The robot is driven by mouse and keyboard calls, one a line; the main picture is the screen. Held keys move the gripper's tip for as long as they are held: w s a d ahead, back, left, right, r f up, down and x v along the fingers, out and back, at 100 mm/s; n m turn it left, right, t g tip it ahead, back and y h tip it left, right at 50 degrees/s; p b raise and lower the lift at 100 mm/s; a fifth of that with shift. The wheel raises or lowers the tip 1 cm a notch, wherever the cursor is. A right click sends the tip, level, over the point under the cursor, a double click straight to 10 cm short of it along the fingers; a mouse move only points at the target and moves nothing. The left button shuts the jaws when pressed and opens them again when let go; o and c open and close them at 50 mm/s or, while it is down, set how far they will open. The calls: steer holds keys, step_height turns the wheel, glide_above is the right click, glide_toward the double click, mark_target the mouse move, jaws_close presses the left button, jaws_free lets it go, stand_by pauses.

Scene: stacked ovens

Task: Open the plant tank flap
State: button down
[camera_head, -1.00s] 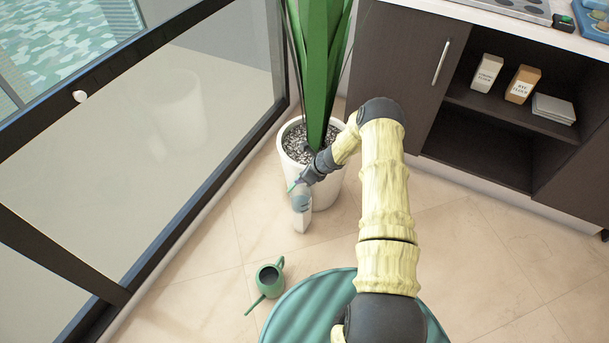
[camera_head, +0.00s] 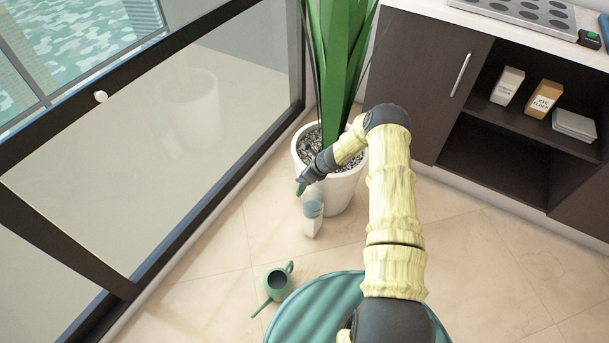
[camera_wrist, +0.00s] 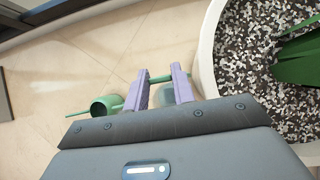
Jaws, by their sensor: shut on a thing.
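A white plant pot (camera_head: 345,190) with pebbles and a tall green plant stands on the floor. A narrow white tank (camera_head: 313,218) with a pale blue window sits at its front left side. My gripper (camera_head: 302,187) is at the top of the tank. In the wrist view my gripper (camera_wrist: 162,82) has its two purple fingers on a thin green bar (camera_wrist: 160,77), apparently part of the tank flap. A bluish translucent part of the tank (camera_wrist: 180,97) shows just behind the fingers. How far the flap stands open cannot be told.
A green watering can (camera_head: 277,281) stands on the floor in front of the tank. A glass panel with a dark frame (camera_head: 190,215) runs along the left. A dark cabinet (camera_head: 425,90) with open shelves is at the right.

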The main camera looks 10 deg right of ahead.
steer(key=shift+w+r, duration=0.15)
steer(key=shift+r, duration=0.05)
steer(key=c, duration=1.4)
jaws_free()
steer(key=shift+c, duration=0.2)
steer(key=shift+o, duration=1.4)
steer(key=shift+f, duration=0.1)
steer(key=p+v, duration=0.3)
steer(key=v, duration=1.4)
steer(key=shift+d, duration=0.1)
